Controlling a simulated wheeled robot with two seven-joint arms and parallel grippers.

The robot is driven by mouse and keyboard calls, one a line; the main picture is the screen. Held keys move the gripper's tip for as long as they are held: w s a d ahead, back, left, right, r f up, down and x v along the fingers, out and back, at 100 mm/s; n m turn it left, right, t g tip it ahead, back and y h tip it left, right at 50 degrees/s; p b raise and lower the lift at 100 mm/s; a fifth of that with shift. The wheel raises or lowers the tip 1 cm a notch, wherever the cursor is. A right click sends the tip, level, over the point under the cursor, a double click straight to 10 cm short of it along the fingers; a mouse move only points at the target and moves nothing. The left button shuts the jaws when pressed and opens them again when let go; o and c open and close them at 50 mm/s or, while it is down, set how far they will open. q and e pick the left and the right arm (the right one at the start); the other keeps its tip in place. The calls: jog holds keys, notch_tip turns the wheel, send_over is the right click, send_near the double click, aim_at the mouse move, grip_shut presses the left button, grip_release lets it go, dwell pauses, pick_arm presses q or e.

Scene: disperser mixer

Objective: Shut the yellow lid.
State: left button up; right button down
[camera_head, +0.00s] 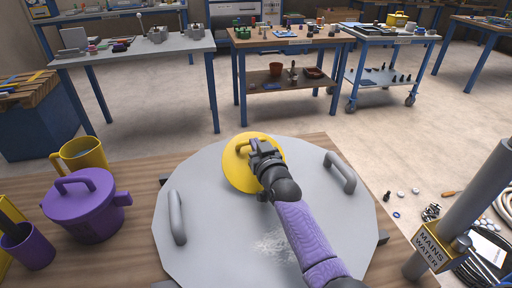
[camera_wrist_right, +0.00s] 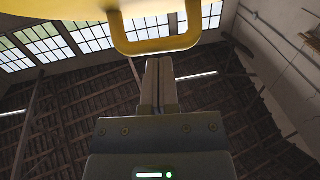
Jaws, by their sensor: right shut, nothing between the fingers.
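The yellow lid (camera_head: 236,172) is a round disc with a loop handle, at the far part of the large grey round cover (camera_head: 220,225). It faces the head camera more squarely than the cover does, so it looks tilted up; the exact angle is unclear. My right gripper (camera_head: 256,146) is in front of the lid near its handle and hides part of it. In the right wrist view the lid (camera_wrist_right: 65,8) and its handle (camera_wrist_right: 155,46) are at the top. The shut, empty fingers (camera_wrist_right: 159,62) point toward the handle; contact cannot be told. My left gripper is out of view.
The cover has grey side handles (camera_head: 177,217) (camera_head: 340,172). A purple lidded pot (camera_head: 90,212), a yellow mug (camera_head: 85,155) and a purple cup (camera_head: 30,248) stand left on the wooden table (camera_head: 135,262). A grey pipe with a "MAINS WATER" sign (camera_head: 433,247) rises at right.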

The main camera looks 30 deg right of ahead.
aim_at(250, 147)
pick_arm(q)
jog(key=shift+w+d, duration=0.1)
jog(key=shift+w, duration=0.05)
pick_arm(e)
jog(key=shift+w, duration=0.1)
jog(key=shift+w+d+g+p, duration=0.1)
jog(key=shift+w+g+p, duration=0.3)
jog(key=shift+p, duration=0.15)
jog(key=shift+w+d+f+g+p, duration=0.15)
jog(key=shift+w+f+g+p, duration=0.35)
jog(key=shift+w+f+g, duration=0.4)
jog(key=shift+w+d+f+g+y+b, duration=0.1)
jog(key=shift+w+f+g+y+b, duration=0.35)
jog(key=shift+w+f+g, duration=0.65)
jog(key=shift+f+g+b, duration=0.2)
jog(key=shift+g+b, duration=0.1)
jog(key=shift+g, duration=0.1)
jog(key=shift+w+d+f+g+b, duration=0.1)
jog(key=shift+w+f+g+b, duration=0.2)
jog(key=shift+f+g+b, duration=0.45)
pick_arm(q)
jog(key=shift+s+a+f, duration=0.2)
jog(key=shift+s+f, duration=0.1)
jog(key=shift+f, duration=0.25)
pick_arm(e)
jog(key=shift+r, duration=0.15)
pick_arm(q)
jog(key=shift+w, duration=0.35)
